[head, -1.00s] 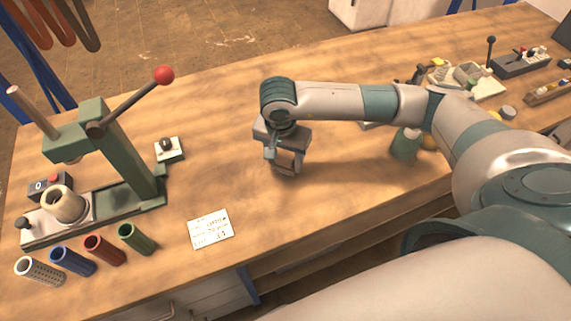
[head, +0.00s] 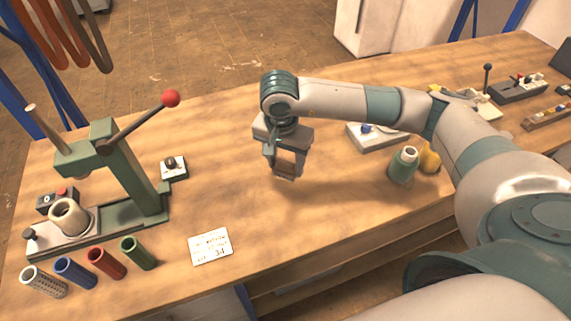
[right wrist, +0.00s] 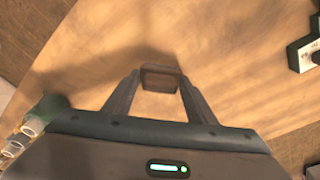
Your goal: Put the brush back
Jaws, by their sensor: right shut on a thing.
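My right gripper (head: 286,172) is above the middle of the bench, pointing down. It is shut on what I take to be the brush (right wrist: 161,78). Only a small brown piece shows between the fingertips in the right wrist view. No bristles can be made out, and the rest is hidden or too small to tell. The held piece is apart from the things standing on the bench. No holder for a brush can be made out clearly. My left gripper is not in view.
A green press (head: 125,165) with a red-knobbed lever stands left. Several coloured tubes (head: 107,262) and a white card (head: 209,247) lie in front. A green bottle (head: 402,168) and a grey-white tray (head: 362,139) are to the right. The bench (head: 300,225) below the gripper is clear.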

